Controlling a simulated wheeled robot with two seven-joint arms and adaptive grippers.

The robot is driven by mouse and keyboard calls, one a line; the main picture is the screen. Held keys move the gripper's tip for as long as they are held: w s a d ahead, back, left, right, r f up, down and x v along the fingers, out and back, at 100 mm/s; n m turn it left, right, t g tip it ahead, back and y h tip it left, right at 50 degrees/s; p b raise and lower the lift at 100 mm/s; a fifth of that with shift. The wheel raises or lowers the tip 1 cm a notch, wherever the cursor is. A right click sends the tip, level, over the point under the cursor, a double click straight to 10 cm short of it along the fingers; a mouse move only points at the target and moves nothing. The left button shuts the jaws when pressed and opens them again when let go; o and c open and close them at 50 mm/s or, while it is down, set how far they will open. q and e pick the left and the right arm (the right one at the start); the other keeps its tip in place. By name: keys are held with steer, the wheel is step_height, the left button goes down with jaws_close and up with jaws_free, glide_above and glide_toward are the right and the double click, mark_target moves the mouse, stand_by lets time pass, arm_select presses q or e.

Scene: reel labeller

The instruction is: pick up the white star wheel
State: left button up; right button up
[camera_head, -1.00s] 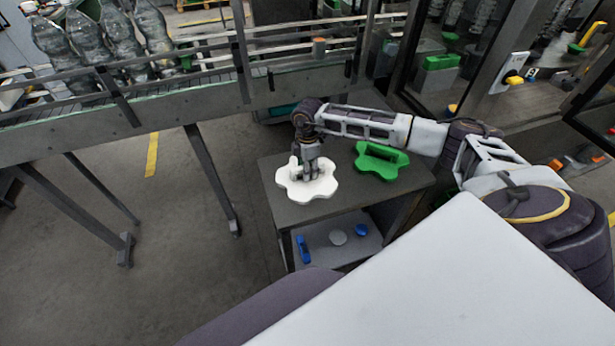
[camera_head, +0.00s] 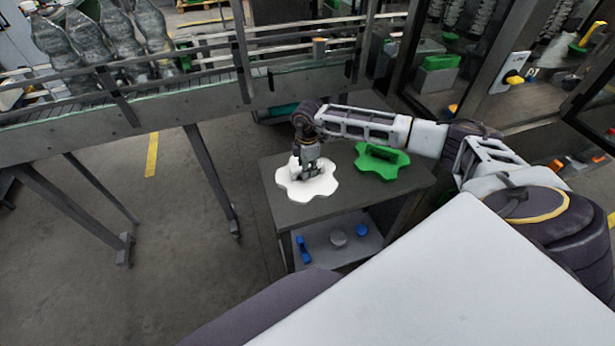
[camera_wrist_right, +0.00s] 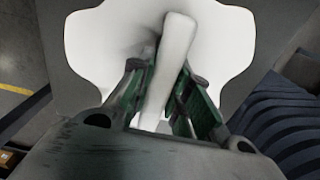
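The white star wheel (camera_head: 291,187) lies flat on the top of a small dark cart, with its lobes spread out. My right gripper (camera_head: 312,174) is over it, pointing down, with its fingertips low at the wheel's middle. In the right wrist view, the wheel's raised white bar (camera_wrist_right: 170,65) runs slantwise between the two green-padded fingers of my right gripper (camera_wrist_right: 168,75). The fingers are close to the bar on both sides; whether both press on it I cannot tell. My left gripper is not in view.
A green part with a raised handle (camera_head: 381,163) lies right of the star wheel on the cart top (camera_head: 330,207). The lower shelf (camera_head: 345,255) holds small blue and grey pieces. A conveyor (camera_head: 170,110) with bottles stands behind to the left; a machine frame is at the right.

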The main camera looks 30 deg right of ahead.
jaws_close()
steer(key=shift+r, duration=0.25)
steer(key=shift+w+r, duration=0.1)
steer(key=shift+r, duration=0.15)
steer(key=shift+r+b, duration=0.7)
steer(key=shift+r, duration=4.1)
steer(key=shift+d, duration=0.1)
